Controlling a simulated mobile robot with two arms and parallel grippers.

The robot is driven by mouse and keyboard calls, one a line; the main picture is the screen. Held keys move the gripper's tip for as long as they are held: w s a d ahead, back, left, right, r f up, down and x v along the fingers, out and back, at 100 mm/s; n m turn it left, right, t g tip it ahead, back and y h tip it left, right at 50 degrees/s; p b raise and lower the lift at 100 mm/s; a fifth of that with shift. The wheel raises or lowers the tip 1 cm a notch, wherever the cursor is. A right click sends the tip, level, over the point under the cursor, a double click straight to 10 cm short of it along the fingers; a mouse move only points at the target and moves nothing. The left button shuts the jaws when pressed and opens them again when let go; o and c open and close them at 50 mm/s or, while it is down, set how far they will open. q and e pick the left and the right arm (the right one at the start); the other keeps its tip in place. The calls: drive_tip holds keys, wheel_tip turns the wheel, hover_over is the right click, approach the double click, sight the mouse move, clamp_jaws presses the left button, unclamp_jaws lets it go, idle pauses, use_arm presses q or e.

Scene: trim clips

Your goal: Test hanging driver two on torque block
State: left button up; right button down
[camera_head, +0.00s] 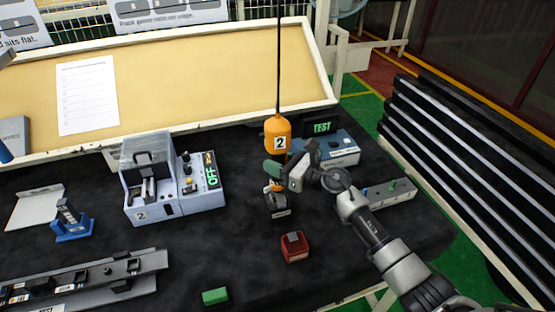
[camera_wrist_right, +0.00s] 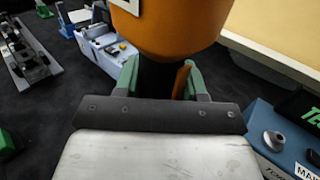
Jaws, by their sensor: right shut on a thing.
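Driver two (camera_head: 278,134) is an orange tool with a "2" label, hanging upright from a dark cable. In the wrist view its orange body (camera_wrist_right: 175,28) fills the top middle. My right gripper (camera_head: 273,170) is shut on the dark part just below the orange body; its green fingers (camera_wrist_right: 160,78) lie on both sides of it. A blue tester block (camera_head: 338,152) with a lit "TEST" display stands close to the right, apart from the driver. A small dark block (camera_head: 279,207) shows below the gripper; I cannot tell whether the driver touches it. My left gripper is not in view.
A grey device (camera_head: 172,190) reading "OFF" stands left on the black mat. A red block (camera_head: 294,246) and a green block (camera_head: 215,296) lie nearer. A grey strip (camera_head: 385,195) lies behind my right arm. Dark rails (camera_head: 85,278) lie at lower left.

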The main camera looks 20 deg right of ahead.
sight(280, 119)
wheel_tip(280, 119, up, 11)
drive_tip(key=p, duration=0.7)
drive_tip(key=shift+s+r, duration=0.15)
drive_tip(key=shift+r, duration=0.05)
wheel_tip(280, 119, up, 2)
drive_tip(key=shift+r+p, duration=0.1)
drive_tip(key=shift+p, duration=1)
drive_tip(key=shift+d+f+b, duration=0.2)
drive_tip(key=shift+f+b, duration=0.05)
drive_tip(key=shift+b, duration=0.15)
drive_tip(key=shift+w+d+b, duration=7.55)
drive_tip(key=shift+d+b, duration=1)
drive_tip(key=shift+b, duration=2.4)
wheel_tip(280, 119, down, 6)
drive_tip(key=b, duration=0.5)
drive_tip(key=shift+b, duration=0.35)
drive_tip(key=shift+f+b, duration=0.7)
drive_tip(key=shift+f, duration=0.15)
